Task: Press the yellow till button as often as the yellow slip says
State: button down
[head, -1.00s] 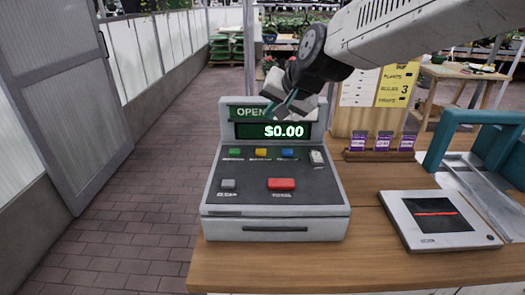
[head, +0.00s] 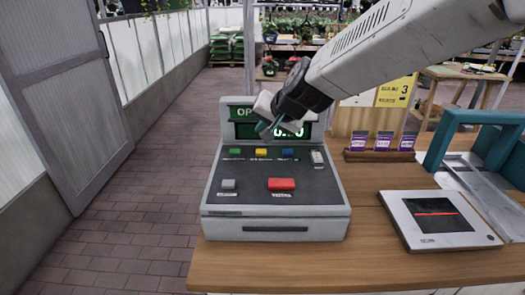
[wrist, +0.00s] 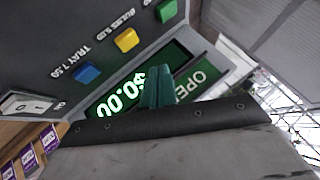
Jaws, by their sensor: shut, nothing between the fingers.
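The grey till (head: 222,200) stands on the wooden counter, its green screen (wrist: 117,101) reading $0.00 in the wrist view. The yellow till button (head: 261,152) sits between a green and a blue button; it also shows in the wrist view (wrist: 127,40), with a bulbs label. My gripper (head: 265,130) is shut and empty, above and behind the button row, in front of the screen and apart from the yellow button. Its teal fingertips (wrist: 158,78) show in the wrist view. The yellow slip (head: 395,92) behind the counter shows a 3; my arm covers its upper part.
The till also has a blue button (head: 287,153), green button (head: 235,153), red button (head: 281,184), grey button (head: 228,185) and white switch (head: 317,158). To the right are a scanner (head: 438,240), purple packets (head: 383,141) and a teal-handled carrier (head: 440,140).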

aim_at(264, 153)
jog(key=shift+f, duration=1.85)
jog(key=shift+f, duration=0.1)
dwell(0.5)
jog(key=shift+f, duration=0.3)
jog(key=shift+f, duration=0.45)
dwell(0.6)
jog(key=shift+r, duration=0.9)
jog(key=shift+r, duration=2.5)
dwell(0.7)
